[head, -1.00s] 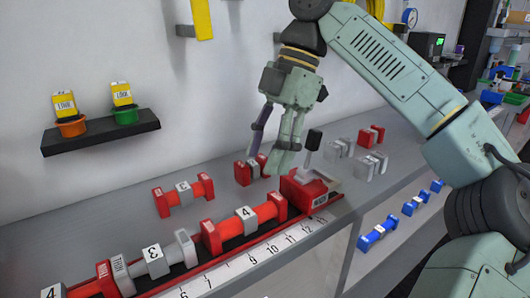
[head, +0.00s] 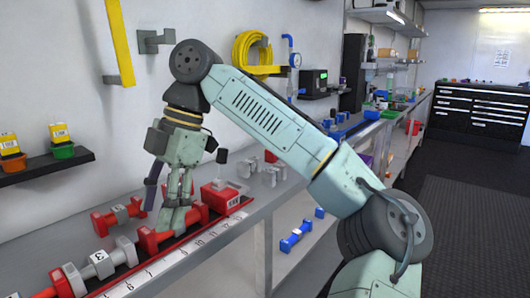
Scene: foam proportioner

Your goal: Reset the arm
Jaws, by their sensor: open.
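My arm reaches in from the lower right and bends down at the elbow over the grey bench (head: 262,209). My gripper (head: 172,215) points down, open and empty, its fingers in front of the red parts on the bench. It hides part of the red piece (head: 150,240) in the rail. From this view I cannot tell whether the fingers touch anything.
A red box with a black-knobbed lever (head: 222,195) stands right of my gripper. A ruler rail (head: 190,248) runs along the bench front. A dark shelf (head: 45,166) holds cups at left. Blue parts (head: 295,236) lie on a lower shelf. The floor (head: 455,210) at right is clear.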

